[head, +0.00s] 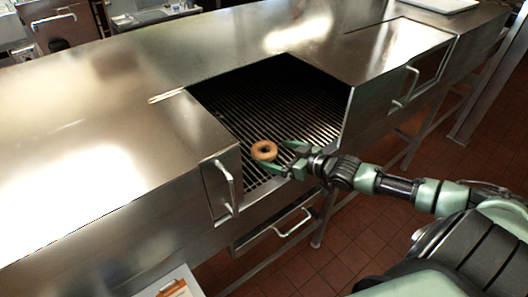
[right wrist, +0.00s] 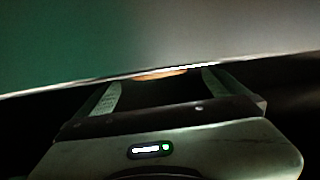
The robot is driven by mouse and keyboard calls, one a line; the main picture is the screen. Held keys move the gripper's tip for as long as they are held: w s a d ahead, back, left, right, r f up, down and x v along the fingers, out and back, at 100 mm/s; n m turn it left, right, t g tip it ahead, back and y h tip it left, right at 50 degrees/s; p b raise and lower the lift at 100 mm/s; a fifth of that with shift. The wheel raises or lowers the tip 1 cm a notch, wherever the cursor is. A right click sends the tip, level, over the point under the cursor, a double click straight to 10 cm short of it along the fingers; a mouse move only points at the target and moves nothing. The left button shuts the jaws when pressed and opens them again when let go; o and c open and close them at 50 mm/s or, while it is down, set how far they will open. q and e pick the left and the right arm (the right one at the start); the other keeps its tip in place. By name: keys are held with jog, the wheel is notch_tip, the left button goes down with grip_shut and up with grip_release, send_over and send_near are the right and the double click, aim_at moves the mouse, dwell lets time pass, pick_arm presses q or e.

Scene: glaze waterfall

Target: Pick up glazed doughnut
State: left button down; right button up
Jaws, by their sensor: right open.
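A brown ring doughnut (head: 264,150) shows at the front part of the dark slatted rack (head: 270,95) in the recess of the steel counter. My right gripper (head: 274,155) reaches in from the right with its green fingers open, one on the far side and one on the near side of the doughnut. I cannot tell whether the fingers touch it. In the right wrist view, a thin orange-brown sliver of the doughnut (right wrist: 160,73) shows between the two fingertips; the rest is hidden. My left gripper is not in view.
Steel counter walls with handles (head: 225,187) stand left and right of the recess. A drawer handle (head: 293,224) sits below its front. A white tray (head: 150,291) with a partly cut-off brown item is at the bottom edge. Another white tray (head: 440,5) lies at the top right.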

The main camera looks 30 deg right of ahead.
aim_at(271, 152)
jog(key=shift+x, duration=2.45)
jog(key=shift+c, duration=0.3)
jog(key=c, duration=1.2)
jog(key=shift+r, duration=0.15)
